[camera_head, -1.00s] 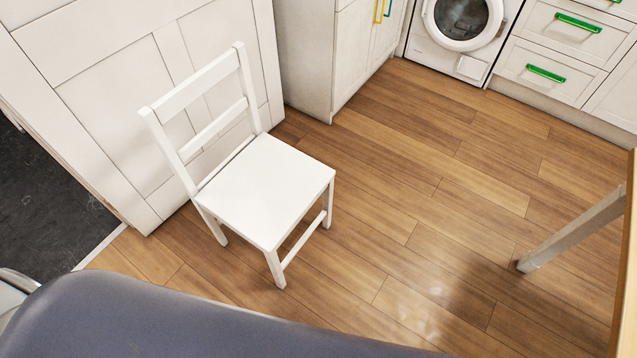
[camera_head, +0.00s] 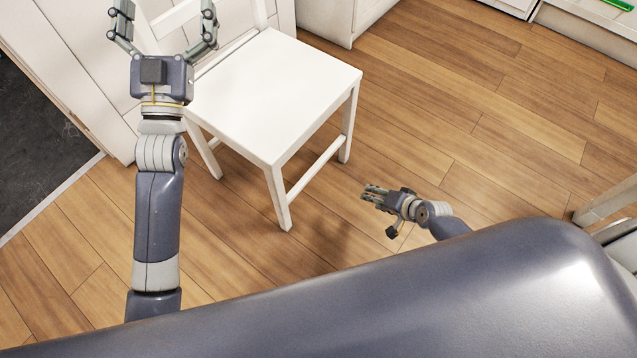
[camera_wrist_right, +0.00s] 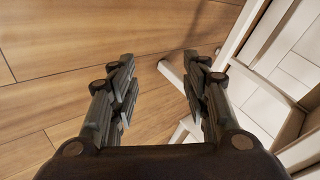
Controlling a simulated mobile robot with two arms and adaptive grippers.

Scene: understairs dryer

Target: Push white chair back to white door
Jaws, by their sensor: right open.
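The white chair (camera_head: 275,95) stands upright on the floor, its backrest towards the white panelled door (camera_head: 62,45) at the upper left. I cannot tell whether it touches the door. My left gripper (camera_head: 163,18) is open, its fingers spread in front of the backrest, left of the seat; contact is not clear. Part of the backrest is hidden by the gripper and cut off by the frame. My right gripper (camera_head: 376,193) is low in front of the chair, to the right of its front legs, open and empty. In the right wrist view, the open fingers (camera_wrist_right: 158,62) point towards white legs and rails.
Wooden floor (camera_head: 450,130) is clear right of the chair. A white cabinet (camera_head: 335,18) stands behind it. A table leg (camera_head: 605,203) is at the right edge. A dark floor area (camera_head: 35,150) lies at the left beyond a pale threshold strip.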

